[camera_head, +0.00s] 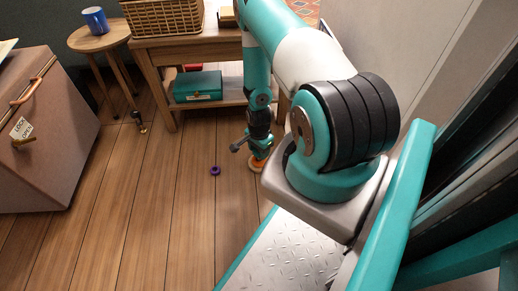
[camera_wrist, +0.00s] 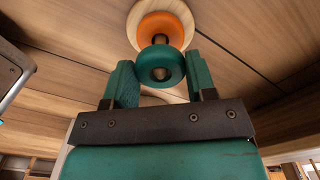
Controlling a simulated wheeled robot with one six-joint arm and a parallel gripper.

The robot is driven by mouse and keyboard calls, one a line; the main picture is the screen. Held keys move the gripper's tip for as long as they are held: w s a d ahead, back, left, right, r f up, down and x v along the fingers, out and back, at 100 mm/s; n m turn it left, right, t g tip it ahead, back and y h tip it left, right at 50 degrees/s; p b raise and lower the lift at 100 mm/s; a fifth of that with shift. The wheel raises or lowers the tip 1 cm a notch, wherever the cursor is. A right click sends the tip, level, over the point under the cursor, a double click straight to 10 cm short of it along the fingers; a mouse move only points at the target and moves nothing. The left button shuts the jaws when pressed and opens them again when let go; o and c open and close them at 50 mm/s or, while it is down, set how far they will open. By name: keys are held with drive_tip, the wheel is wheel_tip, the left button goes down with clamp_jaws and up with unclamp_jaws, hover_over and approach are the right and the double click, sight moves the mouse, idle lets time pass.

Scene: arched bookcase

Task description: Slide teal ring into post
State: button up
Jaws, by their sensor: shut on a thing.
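The teal ring (camera_wrist: 161,56) is between the two fingers of my gripper (camera_wrist: 158,76), which is shut on it, in the wrist view. Behind it are an orange ring (camera_wrist: 148,23) and a round pale wooden base (camera_wrist: 186,14). A short dark part of the post (camera_wrist: 160,40) shows between the two rings. A tan spot shows in the teal ring's hole; I cannot tell whether it is the post's tip. In the head view my gripper (camera_head: 262,147) is low over the orange ring (camera_head: 256,161) and base (camera_head: 254,169), which my arm partly hides.
A small purple ring (camera_head: 215,171) lies on the wooden floor left of the base. A table (camera_head: 174,68) with a basket and a teal box (camera_head: 198,86) on its shelf stands behind. A pinkish cabinet (camera_head: 45,140) is at left. The floor between is mostly clear.

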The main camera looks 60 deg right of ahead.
sight(259, 155)
drive_tip(key=shift+f+b, duration=1.15)
drive_tip(key=shift+f, duration=0.7)
drive_tip(key=o, duration=1)
wheel_tip(259, 155, up, 18)
drive_tip(key=p, duration=0.9)
drive_tip(key=shift+f, duration=0.25)
